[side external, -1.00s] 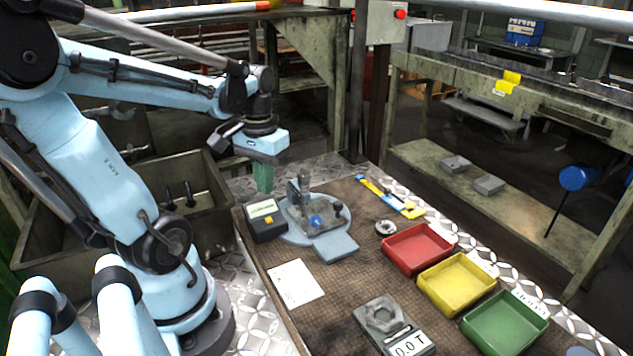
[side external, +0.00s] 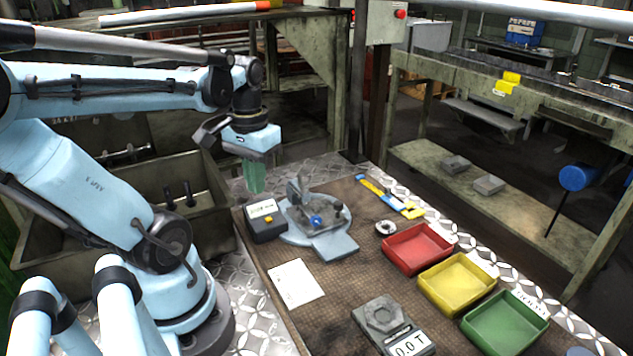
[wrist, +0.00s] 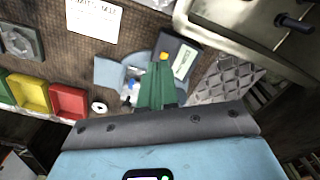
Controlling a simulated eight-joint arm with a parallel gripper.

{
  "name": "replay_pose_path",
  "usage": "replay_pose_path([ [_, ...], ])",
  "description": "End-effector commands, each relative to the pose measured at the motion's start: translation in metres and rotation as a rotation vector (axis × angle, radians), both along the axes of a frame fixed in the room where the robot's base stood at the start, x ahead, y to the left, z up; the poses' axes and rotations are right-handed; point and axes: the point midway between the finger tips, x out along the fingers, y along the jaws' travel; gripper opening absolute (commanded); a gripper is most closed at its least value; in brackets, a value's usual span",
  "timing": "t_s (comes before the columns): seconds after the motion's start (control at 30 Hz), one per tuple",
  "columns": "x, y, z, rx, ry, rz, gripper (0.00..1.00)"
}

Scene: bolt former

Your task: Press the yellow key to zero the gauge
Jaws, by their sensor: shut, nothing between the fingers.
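The gauge is a dark box (side external: 265,226) with a pale display at the left edge of the work mat. Its small yellow key (side external: 268,218) is on the top face, below the display. In the wrist view the yellow key (wrist: 164,57) shows just beyond my fingertips, beside the gauge's display (wrist: 183,63). My gripper (side external: 257,190) has green fingers, shut and empty, pointing down. It hangs above and behind the gauge, apart from it. In the wrist view the fingers (wrist: 157,70) cover part of the blue-grey fixture.
The blue-grey fixture (side external: 335,246) with an upright part stands right of the gauge. A white sheet (side external: 296,283) lies in front. Red (side external: 416,249), yellow (side external: 456,281) and green (side external: 505,322) trays line the right side. A grey device reading 0.0 T (side external: 408,346) sits at the front.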

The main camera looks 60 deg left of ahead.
Motion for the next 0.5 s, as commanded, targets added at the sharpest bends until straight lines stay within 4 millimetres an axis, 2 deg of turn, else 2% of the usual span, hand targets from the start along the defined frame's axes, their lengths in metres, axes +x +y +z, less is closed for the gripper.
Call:
replay_pose_path([
  [0.5,-0.034,-0.024,0.0,0.0,0.0,0.0,0.0],
])
